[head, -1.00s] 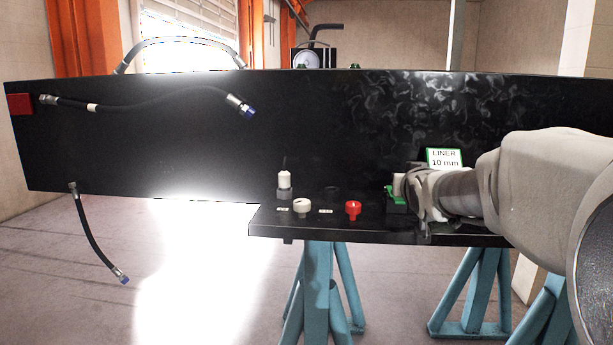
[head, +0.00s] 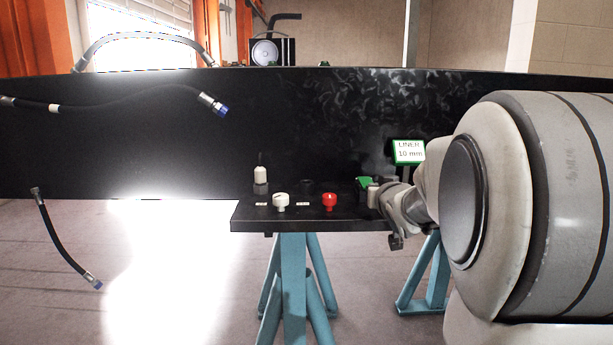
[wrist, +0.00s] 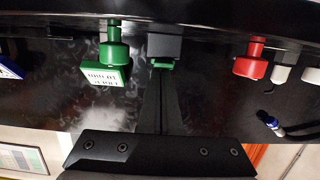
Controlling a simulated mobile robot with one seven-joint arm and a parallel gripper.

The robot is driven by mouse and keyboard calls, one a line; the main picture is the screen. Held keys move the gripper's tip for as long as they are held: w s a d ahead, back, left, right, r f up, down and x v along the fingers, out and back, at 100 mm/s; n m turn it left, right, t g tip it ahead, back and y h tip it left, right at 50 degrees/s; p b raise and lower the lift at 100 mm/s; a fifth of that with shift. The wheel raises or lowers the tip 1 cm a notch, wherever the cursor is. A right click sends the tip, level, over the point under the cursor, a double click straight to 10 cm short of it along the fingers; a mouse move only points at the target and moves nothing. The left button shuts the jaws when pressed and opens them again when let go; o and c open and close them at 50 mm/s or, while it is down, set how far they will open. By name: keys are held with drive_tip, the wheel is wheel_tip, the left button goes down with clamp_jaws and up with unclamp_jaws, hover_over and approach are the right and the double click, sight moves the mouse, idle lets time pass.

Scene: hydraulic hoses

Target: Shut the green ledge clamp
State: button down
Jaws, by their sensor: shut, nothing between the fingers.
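The green ledge clamp (head: 364,183) is on the black ledge, right of the red knob. In the wrist view it is a small green piece (wrist: 163,65) below a grey block (wrist: 166,47). My gripper (head: 377,196) is shut and empty, close beside the clamp and partly covering it in the head view. In the wrist view my dark fingers (wrist: 160,90) point up toward the green piece. I cannot tell whether they touch it, nor how far the clamp is open.
A red knob (head: 329,201), a white knob (head: 281,201) and a white-topped fitting (head: 260,175) stand left on the ledge (head: 250,222). A "LINER 10 mm" sign (head: 409,151) stands behind. A green cylinder (wrist: 114,50) is near the sign. Hoses (head: 130,98) hang from the panel at left.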

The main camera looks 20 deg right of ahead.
drive_tip(key=shift+s+f+b, duration=0.2)
drive_tip(key=shift+f+b, duration=0.2)
drive_tip(key=shift+f, duration=0.85)
drive_tip(key=shift+a, duration=0.1)
drive_tip(key=shift+s, duration=0.1)
drive_tip(key=r+p+v, duration=0.2)
drive_tip(key=p+v, duration=0.1)
drive_tip(key=v, duration=1.3)
drive_tip(key=s+a+f+n+g+y, duration=0.2)
drive_tip(key=s+a+f+g, duration=0.3)
drive_tip(key=s+a, duration=0.35)
drive_tip(key=s+a+f+n+g+y, duration=0.1)
drive_tip(key=s+a+f+g+y, duration=0.1)
drive_tip(key=s+a+f+g, duration=0.45)
wheel_tip(320, 180, up, 20)
drive_tip(key=a+t+p, duration=0.2)
drive_tip(key=p, duration=1.6)
drive_tip(key=shift+s+a+f, duration=0.2)
drive_tip(key=shift+s+a, duration=0.15)
drive_tip(key=shift+s, duration=0.1)
